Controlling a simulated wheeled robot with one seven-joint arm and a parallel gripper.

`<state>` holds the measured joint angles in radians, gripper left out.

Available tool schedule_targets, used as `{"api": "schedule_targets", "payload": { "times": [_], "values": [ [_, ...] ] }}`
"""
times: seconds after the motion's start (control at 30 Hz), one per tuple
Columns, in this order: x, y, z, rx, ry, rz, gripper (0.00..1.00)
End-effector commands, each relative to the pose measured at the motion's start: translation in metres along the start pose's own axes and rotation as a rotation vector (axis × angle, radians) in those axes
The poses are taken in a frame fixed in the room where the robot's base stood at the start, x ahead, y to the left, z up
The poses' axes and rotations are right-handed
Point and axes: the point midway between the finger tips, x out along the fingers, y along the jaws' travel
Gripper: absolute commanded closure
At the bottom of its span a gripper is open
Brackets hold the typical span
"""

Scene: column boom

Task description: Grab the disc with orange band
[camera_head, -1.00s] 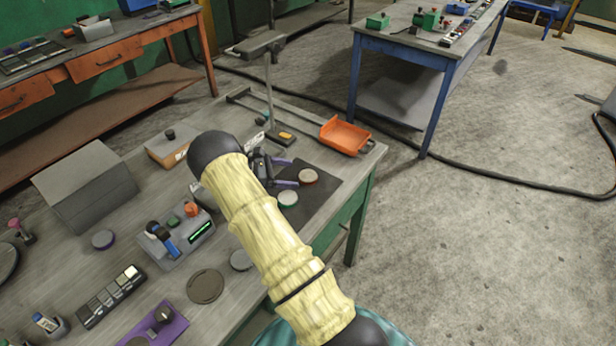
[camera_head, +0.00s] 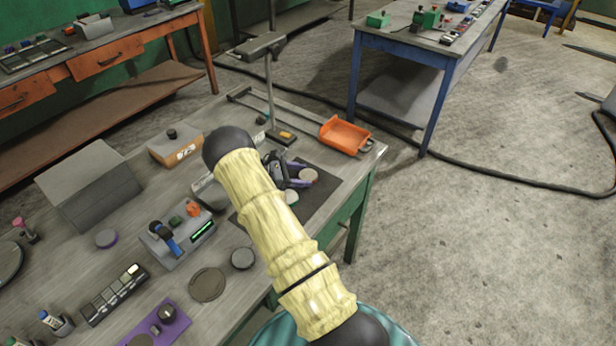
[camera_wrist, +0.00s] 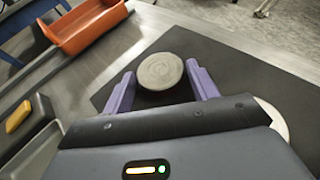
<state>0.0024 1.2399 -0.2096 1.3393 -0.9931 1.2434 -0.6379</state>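The disc with the orange band (camera_head: 308,175) lies on a dark mat on the near bench, with a pale round top; its band is hard to make out now. In the wrist view the disc (camera_wrist: 160,71) sits between the tips of my gripper's purple fingers, with a small gap on each side. My gripper (camera_wrist: 159,73) is open and low over the mat. In the head view my gripper (camera_head: 298,174) is partly hidden behind my arm.
A second pale disc (camera_head: 292,197) lies close by on the mat (camera_head: 318,201), partly hidden; it also shows beside my gripper in the wrist view (camera_wrist: 275,118). An orange scoop tray (camera_head: 345,135) and a stand (camera_head: 270,95) are behind. A control box (camera_head: 178,240) stands left.

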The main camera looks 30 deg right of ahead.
Motion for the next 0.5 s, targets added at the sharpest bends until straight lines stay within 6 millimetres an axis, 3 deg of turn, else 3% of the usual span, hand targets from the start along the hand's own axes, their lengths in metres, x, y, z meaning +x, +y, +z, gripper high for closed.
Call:
{"api": "schedule_targets", "payload": {
  "times": [0.03, 0.17, 0.2, 0.5],
  "values": [
    [-0.0004, 0.0, -0.0001, 0.0, 0.0, 0.001, 0.52],
    [-0.0011, 0.0002, -0.0004, -0.001, 0.0, 0.002, 0.77],
    [-0.0014, 0.0005, 0.0005, 0.0, -0.001, 0.003, 0.8],
    [-0.0032, 0.0008, 0.0042, 0.001, -0.001, 0.003, 0.8]
  ]
}}
